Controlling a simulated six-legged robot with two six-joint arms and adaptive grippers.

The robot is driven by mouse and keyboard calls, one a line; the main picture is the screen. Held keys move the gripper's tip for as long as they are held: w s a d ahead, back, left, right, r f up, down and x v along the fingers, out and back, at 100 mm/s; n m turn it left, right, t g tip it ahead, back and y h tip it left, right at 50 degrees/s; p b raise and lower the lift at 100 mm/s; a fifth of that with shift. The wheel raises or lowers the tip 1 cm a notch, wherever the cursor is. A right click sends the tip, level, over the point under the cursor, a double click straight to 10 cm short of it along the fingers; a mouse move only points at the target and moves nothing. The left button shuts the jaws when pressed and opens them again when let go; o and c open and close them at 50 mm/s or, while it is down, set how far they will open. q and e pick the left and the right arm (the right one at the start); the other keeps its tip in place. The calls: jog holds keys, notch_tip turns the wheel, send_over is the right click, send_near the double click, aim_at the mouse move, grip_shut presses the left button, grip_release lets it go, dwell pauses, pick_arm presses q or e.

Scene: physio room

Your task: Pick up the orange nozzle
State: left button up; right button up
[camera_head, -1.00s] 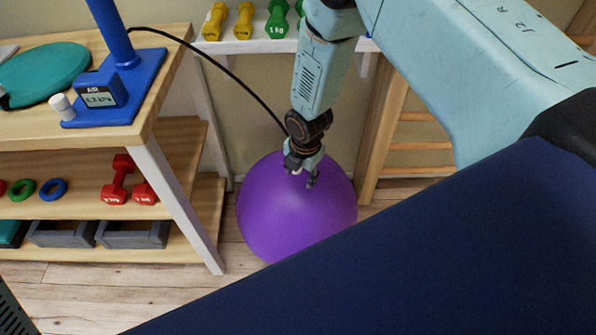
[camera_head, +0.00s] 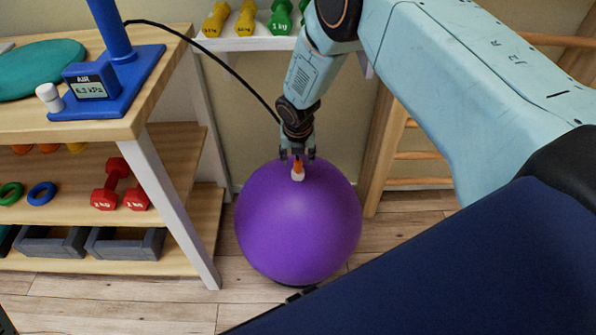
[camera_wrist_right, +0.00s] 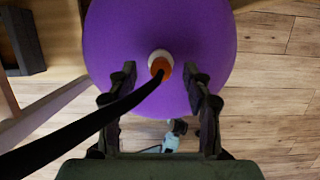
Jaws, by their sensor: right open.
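The orange nozzle (camera_head: 298,163) sits at the white valve (camera_head: 298,175) on top of the large purple ball (camera_head: 300,232). In the right wrist view the nozzle (camera_wrist_right: 161,67) is at the end of a black hose (camera_wrist_right: 105,118), with the white valve around it against the ball. My right gripper (camera_head: 297,153) is open above the ball, at the nozzle. In the wrist view its two fingers (camera_wrist_right: 160,82) stand apart, one on each side of the nozzle's line, with no contact visible. The hose passes over the left finger. My left gripper is not in view.
A wooden shelf unit on the left holds a blue pump (camera_head: 110,88) with a display. The black hose runs from it to the ball. Dumbbells stand on a white shelf (camera_head: 250,44) behind. A wooden ladder frame (camera_head: 388,150) is right of the ball.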

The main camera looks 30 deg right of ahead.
aim_at(298, 161)
jog(key=b+x, duration=0.1)
jog(key=x, duration=0.2)
jog(key=shift+s+f, duration=0.1)
jog(key=shift+s, duration=0.1)
jog(key=shift+c, duration=0.7)
grip_shut()
